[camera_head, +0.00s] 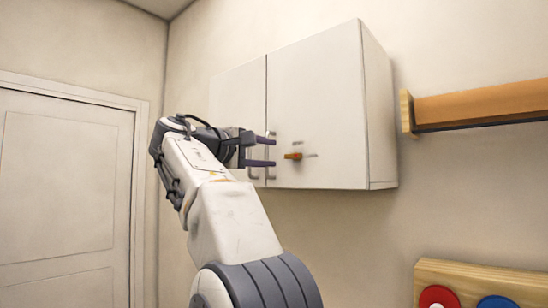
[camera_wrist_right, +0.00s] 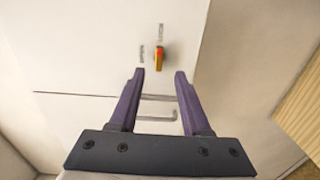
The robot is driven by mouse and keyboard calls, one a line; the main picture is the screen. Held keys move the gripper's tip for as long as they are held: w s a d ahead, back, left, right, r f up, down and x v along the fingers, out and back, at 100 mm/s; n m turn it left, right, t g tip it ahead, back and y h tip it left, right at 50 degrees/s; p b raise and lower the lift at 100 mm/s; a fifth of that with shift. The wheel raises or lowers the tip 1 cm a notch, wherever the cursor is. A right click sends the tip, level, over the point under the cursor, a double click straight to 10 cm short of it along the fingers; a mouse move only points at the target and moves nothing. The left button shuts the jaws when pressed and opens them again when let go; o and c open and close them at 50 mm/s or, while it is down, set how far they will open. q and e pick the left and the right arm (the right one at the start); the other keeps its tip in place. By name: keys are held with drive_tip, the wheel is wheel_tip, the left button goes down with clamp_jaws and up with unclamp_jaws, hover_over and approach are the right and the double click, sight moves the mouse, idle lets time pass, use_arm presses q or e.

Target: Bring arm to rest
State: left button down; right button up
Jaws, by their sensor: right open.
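My right gripper (camera_head: 274,148) is raised in front of the white wall cabinet (camera_head: 320,100). Its two purple fingers are apart with nothing between them; they also show open in the right wrist view (camera_wrist_right: 160,72). In the head view the fingers overlap the cabinet's handles (camera_head: 271,166); I cannot tell from there whether they touch. In the right wrist view the handles (camera_wrist_right: 157,117) show between and beyond the fingers. My left gripper is not in view.
A small orange latch (camera_head: 293,156) is on the cabinet's right door, just right of the fingers. The cabinet doors look shut. A wooden shelf (camera_head: 480,105) is at right, a wooden board (camera_head: 460,272) with red and blue discs below. A door (camera_head: 60,190) is at left.

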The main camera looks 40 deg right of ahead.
idle(0.5)
drive_tip(key=w+a+f+n+t+y, duration=0.55)
drive_tip(key=w+a+f, duration=0.25)
drive_tip(key=a+f, duration=0.45)
drive_tip(key=a+f+n+y, duration=0.1)
drive_tip(key=a+f+y, duration=0.2)
drive_tip(key=a+f, duration=0.35)
drive_tip(key=a+f+n+y, duration=0.1)
drive_tip(key=a+f+y, duration=0.25)
drive_tip(key=f, duration=0.55)
drive_tip(key=s+a+f+g+y, duration=0.3)
drive_tip(key=s+a+f+y, duration=0.1)
drive_tip(key=s+a+f, duration=0.8)
drive_tip(key=s+a+f+g+y, duration=0.1)
drive_tip(key=s+a+f+g, duration=0.1)
drive_tip(key=s+f, duration=0.5)
drive_tip(key=s+a+f+g+y, duration=0.2)
drive_tip(key=s+a+f, duration=0.1)
drive_tip(key=s+f, duration=0.4)
drive_tip(key=s+m, duration=0.1)
drive_tip(key=s, duration=0.2)
drive_tip(key=shift+s+a, duration=0.3)
drive_tip(key=shift+a, duration=0.1)
